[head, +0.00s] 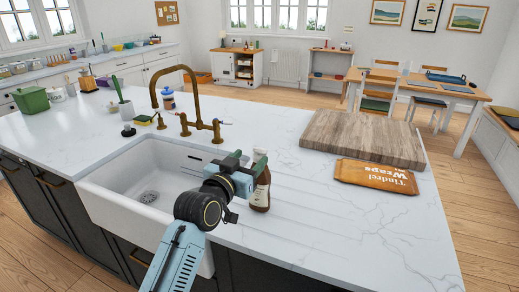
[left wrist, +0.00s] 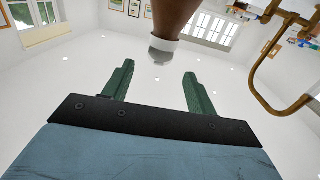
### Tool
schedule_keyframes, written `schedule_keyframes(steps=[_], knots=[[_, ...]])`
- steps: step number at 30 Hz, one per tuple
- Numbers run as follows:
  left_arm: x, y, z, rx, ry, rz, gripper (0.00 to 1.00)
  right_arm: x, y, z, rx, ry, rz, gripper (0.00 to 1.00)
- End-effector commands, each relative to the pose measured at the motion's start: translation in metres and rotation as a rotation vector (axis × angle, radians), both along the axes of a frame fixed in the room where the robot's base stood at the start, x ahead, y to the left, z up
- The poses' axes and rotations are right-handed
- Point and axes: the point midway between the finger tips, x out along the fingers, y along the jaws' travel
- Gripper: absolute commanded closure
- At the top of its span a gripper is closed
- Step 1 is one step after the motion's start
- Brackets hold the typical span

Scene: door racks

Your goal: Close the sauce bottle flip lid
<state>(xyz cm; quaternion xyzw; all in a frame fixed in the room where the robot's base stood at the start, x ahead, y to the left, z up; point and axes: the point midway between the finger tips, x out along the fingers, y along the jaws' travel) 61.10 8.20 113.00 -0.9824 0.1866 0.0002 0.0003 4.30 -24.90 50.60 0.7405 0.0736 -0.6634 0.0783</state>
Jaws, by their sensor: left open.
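The sauce bottle (head: 262,194) is dark brown with a pale label. It stands upright on the white counter, to the right of the sink. In the left wrist view its brown body (left wrist: 174,17) comes in from the top edge, with a white and grey cap end (left wrist: 162,50). I cannot make out how the flip lid stands. My left gripper (head: 247,158) is at the height of the bottle's top and partly covers it. In the left wrist view the green fingers (left wrist: 160,82) are spread and empty, with the cap beyond the gap between the tips. My right gripper is out of view.
The white sink (head: 122,196) with a brass tap (head: 186,95) lies left of the bottle. A wooden board (head: 365,137) and an orange wraps packet (head: 376,176) lie to its right. The counter (head: 340,225) in front of the packet is clear.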

Motion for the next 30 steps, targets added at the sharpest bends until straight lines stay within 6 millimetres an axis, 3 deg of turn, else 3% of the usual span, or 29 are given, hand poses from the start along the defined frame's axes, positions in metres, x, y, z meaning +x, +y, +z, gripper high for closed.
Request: schedule_keyframes(steps=[6, 12, 26, 30], knots=[[0.033, -0.014, 0.001, -0.001, -0.001, -0.001, 0.43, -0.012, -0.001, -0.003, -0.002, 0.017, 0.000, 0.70], [0.053, -0.021, 0.000, -0.001, -0.001, 0.000, 0.43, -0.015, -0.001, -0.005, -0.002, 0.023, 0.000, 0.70], [0.062, -0.024, 0.000, 0.000, -0.001, 0.000, 0.43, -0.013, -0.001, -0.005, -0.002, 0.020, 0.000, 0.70], [0.062, -0.024, 0.000, 0.000, -0.001, 0.000, 0.58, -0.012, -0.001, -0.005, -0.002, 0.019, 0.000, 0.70]])
